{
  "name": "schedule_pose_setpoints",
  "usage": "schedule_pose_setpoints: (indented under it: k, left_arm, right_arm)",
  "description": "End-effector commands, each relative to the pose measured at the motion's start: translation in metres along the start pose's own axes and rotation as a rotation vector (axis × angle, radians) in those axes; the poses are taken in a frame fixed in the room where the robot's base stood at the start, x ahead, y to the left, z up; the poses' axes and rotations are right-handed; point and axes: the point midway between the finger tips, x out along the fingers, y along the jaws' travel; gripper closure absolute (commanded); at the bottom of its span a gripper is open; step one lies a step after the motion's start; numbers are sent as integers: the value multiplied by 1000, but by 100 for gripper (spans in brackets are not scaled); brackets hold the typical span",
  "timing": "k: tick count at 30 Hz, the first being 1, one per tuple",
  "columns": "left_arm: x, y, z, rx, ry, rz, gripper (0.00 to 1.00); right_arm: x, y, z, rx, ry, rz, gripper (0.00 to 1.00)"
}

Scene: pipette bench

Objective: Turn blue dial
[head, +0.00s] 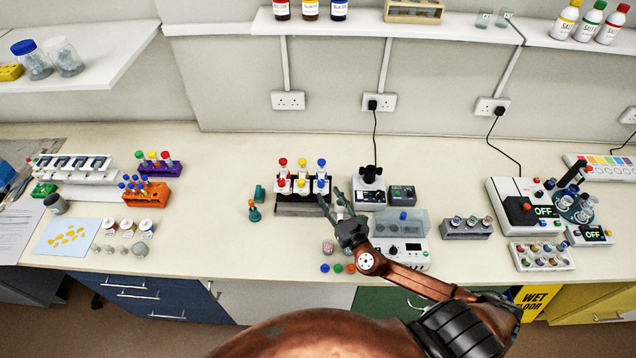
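My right gripper (331,198) reaches in from the lower right. Its two fingertips look spread, with nothing visible between them. They are at the right front edge of a dark rack (298,208) holding several red-, yellow- and blue-capped tubes. Behind my wrist stands a white instrument (412,252) with a clear bluish lid, a small display and a dark knob. A small blue round part (403,216) shows at its lid, right of my gripper and apart from it. I cannot tell for sure which part is the blue dial. My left gripper is not in view.
A black-topped mixer (370,192) and a small dark box (402,195) stand behind the instrument. Small coloured caps (337,268) lie near the front edge. A grey tube block (466,229) stands to the right. The bench between the left racks and the dark rack is mostly clear.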

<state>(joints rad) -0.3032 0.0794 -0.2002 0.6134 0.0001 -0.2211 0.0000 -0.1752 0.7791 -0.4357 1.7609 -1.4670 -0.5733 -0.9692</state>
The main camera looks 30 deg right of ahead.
Motion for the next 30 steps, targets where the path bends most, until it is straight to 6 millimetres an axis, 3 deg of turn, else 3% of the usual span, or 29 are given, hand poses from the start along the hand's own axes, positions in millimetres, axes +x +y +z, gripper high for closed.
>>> schedule_pose_setpoints:
  k: [5,15,27,30]
  left_arm:
    - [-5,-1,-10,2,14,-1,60]
    - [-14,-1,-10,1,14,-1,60]
    - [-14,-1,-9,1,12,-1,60]
    - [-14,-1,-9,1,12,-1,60]
  right_arm:
    - [18,-3,3,-1,-3,-5,64]
    - [66,-4,2,0,-2,-6,64]
    - [76,-2,0,1,0,-3,64]
    - [76,-2,0,1,0,-3,70]
